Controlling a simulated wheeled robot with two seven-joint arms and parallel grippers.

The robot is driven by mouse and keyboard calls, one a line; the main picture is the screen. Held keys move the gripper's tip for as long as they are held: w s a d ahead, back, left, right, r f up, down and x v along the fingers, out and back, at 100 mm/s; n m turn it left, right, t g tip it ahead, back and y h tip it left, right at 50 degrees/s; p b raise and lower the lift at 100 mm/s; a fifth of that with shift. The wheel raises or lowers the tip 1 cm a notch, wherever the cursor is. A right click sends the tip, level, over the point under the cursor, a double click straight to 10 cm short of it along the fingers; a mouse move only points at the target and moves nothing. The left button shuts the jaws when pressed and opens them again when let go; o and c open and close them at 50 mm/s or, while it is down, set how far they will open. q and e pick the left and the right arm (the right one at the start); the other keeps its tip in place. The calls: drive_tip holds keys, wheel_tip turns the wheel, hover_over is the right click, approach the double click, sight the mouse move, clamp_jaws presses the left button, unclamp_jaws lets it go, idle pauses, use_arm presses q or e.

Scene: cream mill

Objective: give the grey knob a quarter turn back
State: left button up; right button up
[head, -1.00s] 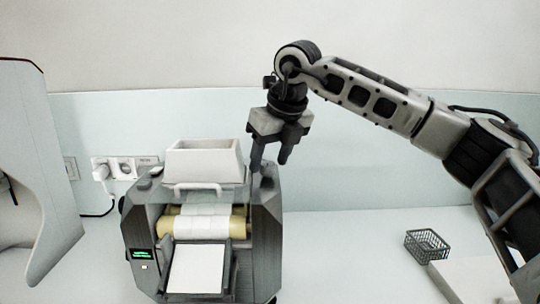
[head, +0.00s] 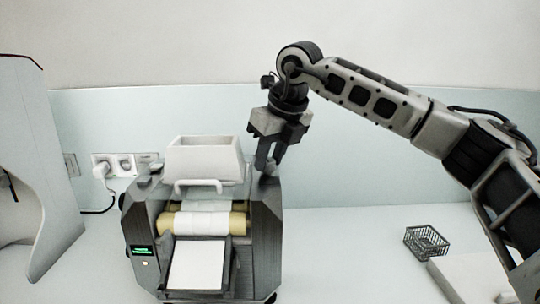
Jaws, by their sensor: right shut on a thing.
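The cream mill (head: 265,230) stands on the counter, with a white hopper (head: 205,158) on top, pale rollers (head: 203,223) and a white tray (head: 197,265) at its front. My right gripper (head: 267,168) points down at the mill's top right corner. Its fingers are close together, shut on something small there. The grey knob is hidden or too small to make out between the fingertips. My left gripper is not in view.
A small dark wire basket (head: 426,243) and a white block (head: 470,278) lie on the counter at right. A pale curved housing (head: 35,170) stands at left. Wall sockets (head: 125,165) with a plugged cable are behind the mill. The counter between mill and basket is clear.

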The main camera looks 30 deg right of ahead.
drive_tip(key=n, duration=0.2)
drive_tip(key=n+y, duration=0.1)
drive_tip(key=n, duration=0.1)
drive_tip(key=shift+d+g+y, duration=0.15)
drive_tip(key=shift+g+y, duration=0.15)
drive_tip(key=n, duration=0.2)
drive_tip(key=n+g+y, duration=0.1)
drive_tip(key=n, duration=0.1)
drive_tip(key=shift+w+d+n, duration=0.1)
drive_tip(key=shift+w+n, duration=0.1)
drive_tip(key=shift+n, duration=0.1)
drive_tip(key=n+g, duration=0.1)
drive_tip(key=n, duration=0.3)
drive_tip(key=shift+w+r+g+y, duration=0.1)
drive_tip(key=shift+w+g+y, duration=0.05)
drive_tip(key=shift+g+y, duration=0.25)
drive_tip(key=shift+w+d+n+g, duration=0.1)
drive_tip(key=shift+n+g, duration=0.25)
drive_tip(key=shift+n, duration=0.7)
drive_tip(key=shift+w+n+g, duration=0.1)
drive_tip(key=shift+n+g, duration=0.25)
drive_tip(key=shift+n, duration=0.7)
drive_tip(key=o, duration=1)
drive_tip(key=shift+c, duration=0.2)
